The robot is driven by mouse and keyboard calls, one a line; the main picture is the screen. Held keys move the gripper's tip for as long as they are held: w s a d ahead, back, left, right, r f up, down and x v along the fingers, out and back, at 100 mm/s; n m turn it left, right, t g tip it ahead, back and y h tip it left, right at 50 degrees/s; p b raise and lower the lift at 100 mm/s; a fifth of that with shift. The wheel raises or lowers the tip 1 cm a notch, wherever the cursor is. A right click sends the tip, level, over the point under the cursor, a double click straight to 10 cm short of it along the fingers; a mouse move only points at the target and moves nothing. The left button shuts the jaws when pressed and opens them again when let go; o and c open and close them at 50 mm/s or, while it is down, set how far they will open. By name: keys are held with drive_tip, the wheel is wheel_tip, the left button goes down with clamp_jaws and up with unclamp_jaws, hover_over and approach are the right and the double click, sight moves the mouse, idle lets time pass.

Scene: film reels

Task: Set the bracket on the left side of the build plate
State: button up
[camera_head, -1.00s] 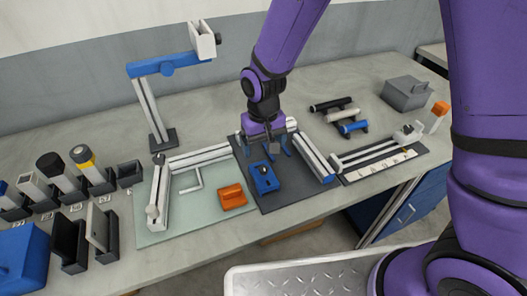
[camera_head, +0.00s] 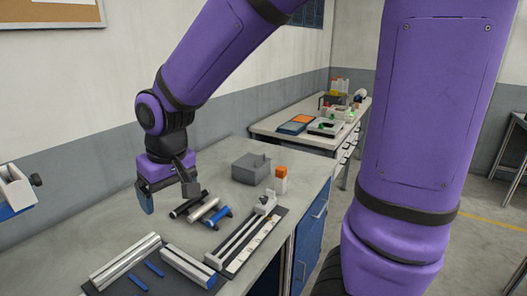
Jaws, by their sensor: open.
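My gripper (camera_head: 168,196) is open, with nothing seen between its fingers. It hangs over the workbench, left of the short rods and above the rails in the picture. A dark plate (camera_head: 112,291), which may be the build plate, shows only partly at the lower left. It carries a pale rail (camera_head: 125,262), a second rail with a blue end (camera_head: 190,267) and two small blue strips (camera_head: 131,284). I cannot make out a bracket for certain in this view.
Several short rods (camera_head: 203,209) lie on the bench (camera_head: 95,212). A long rail fixture (camera_head: 240,240) is near the front edge. A second bench (camera_head: 270,124) holds trays. The bench's back left is clear.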

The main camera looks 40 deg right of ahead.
drive_tip(key=s+d+r+m+t, duration=0.1)
drive_tip(key=s+d+r, duration=0.4)
drive_tip(key=s, duration=0.3)
drive_tip(key=s+d+r+t, duration=0.2)
drive_tip(key=s+d+r, duration=0.3)
drive_tip(key=s+d, duration=0.1)
drive_tip(key=shift+s+d+r+m+h, duration=0.3)
drive_tip(key=shift+s+m+h, duration=0.1)
drive_tip(key=shift+s, duration=0.45)
